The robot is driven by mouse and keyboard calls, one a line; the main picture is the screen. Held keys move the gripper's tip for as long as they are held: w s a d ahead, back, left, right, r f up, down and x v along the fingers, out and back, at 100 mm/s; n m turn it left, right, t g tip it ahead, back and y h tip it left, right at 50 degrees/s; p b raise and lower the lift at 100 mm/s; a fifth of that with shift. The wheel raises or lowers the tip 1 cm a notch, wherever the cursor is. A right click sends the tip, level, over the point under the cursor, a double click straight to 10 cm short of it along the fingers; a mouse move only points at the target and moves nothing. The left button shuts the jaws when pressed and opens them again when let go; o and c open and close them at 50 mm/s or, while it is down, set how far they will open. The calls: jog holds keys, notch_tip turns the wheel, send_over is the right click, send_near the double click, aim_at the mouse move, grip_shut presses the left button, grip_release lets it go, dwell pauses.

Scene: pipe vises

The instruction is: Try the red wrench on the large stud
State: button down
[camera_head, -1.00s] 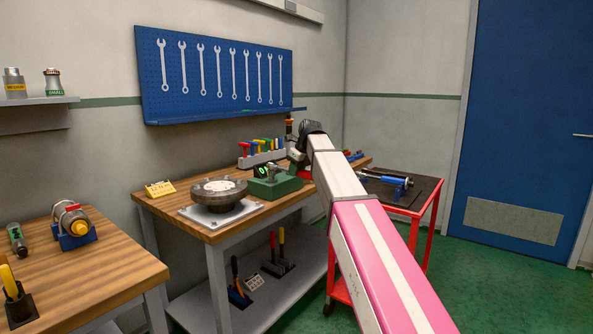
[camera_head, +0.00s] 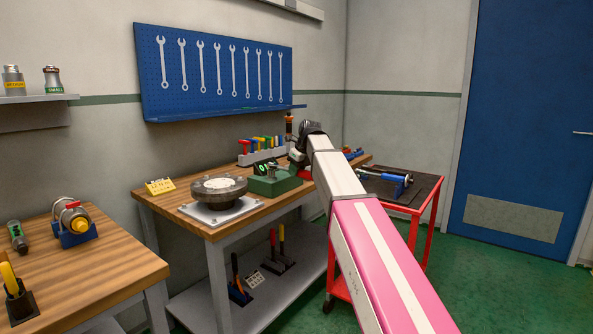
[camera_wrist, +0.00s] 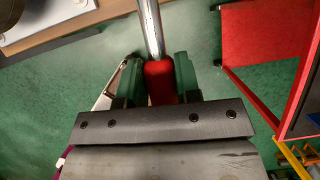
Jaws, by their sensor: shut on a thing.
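My gripper (camera_wrist: 159,80) is shut on the red wrench (camera_wrist: 160,76) in the wrist view. Its green-lined fingers press on both sides of the red grip, and a silver shaft runs up out of the frame; the far end of the wrench is out of view. In the head view my gripper is near the right end of the bench, its fingers largely hidden by my arm. A green block with a grey fitting (camera_head: 275,185) sits on the bench just left of it. I cannot tell which part is the large stud.
A round flange (camera_head: 218,187) on a plate and a yellow sign (camera_head: 159,186) are on the bench. A rack of coloured handles (camera_head: 262,152) stands behind. A red cart (camera_head: 433,215) with a blue device (camera_head: 393,184) is to the right. Green floor lies open beyond the cart.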

jog(key=shift+f, duration=0.65)
dwell(1.2)
jog(key=shift+s+a+m, duration=0.8)
jog(key=shift+s+m, duration=0.05)
jog(key=shift+m, duration=0.05)
dwell(1.0)
jog(key=shift+w, duration=0.1)
jog(key=shift+w+d+n, duration=0.8)
jog(key=shift+d+n, duration=0.05)
jog(key=shift+n, duration=0.15)
jog(key=shift+r, duration=0.15)
jog(key=shift+r, duration=2.4)
